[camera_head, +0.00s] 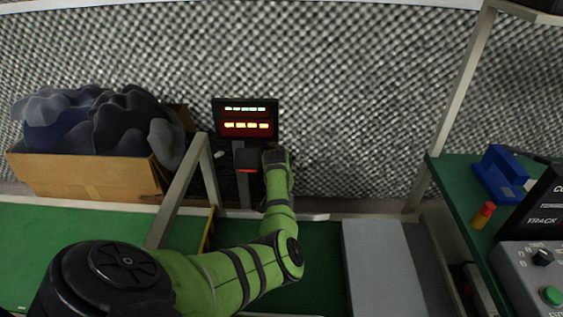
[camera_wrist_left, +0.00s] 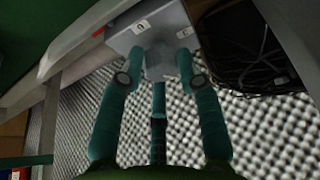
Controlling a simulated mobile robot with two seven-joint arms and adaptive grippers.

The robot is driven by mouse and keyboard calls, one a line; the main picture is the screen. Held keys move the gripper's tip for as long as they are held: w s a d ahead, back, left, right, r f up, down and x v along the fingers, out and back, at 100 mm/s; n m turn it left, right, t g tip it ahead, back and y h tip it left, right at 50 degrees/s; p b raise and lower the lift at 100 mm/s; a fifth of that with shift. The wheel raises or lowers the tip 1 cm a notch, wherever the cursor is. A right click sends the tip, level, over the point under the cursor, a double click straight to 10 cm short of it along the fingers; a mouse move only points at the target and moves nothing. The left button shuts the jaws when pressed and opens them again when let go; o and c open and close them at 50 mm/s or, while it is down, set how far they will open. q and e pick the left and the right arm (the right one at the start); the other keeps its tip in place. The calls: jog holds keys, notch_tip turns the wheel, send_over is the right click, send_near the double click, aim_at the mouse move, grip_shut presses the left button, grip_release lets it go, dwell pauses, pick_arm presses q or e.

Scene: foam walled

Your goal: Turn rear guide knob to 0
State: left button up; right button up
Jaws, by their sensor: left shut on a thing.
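My left gripper (camera_head: 276,158) reaches to the back, beside a dark box with a red strip (camera_head: 247,161). In the left wrist view the fingers of my left gripper (camera_wrist_left: 160,62) are shut around the rear guide knob at a grey box (camera_wrist_left: 168,16). The knob is mostly hidden between the fingertips, and its pointing direction cannot be told. Small white labels sit on the grey box; the left one (camera_wrist_left: 141,26) seems to read 0, and another label (camera_wrist_left: 184,33) is to its right. My right gripper is not in view.
A lit display (camera_head: 245,128) stands behind the gripper. A cardboard box (camera_head: 85,178) of dark foam is at left. Metal frame posts (camera_head: 209,170) stand close to my arm. At right, a green table (camera_head: 455,185) holds a blue item (camera_head: 503,172) and a control panel (camera_head: 530,262).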

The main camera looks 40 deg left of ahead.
pick_arm(q)
jog(key=shift+a+r, duration=0.1)
jog(key=shift+a, duration=0.25)
dwell(0.3)
jog(key=o, duration=1.1)
jog(key=shift+d, duration=0.1)
jog(key=v, duration=0.7)
jog(key=shift+s+r, duration=0.3)
jog(key=shift+r, duration=0.05)
jog(key=shift+d, duration=0.1)
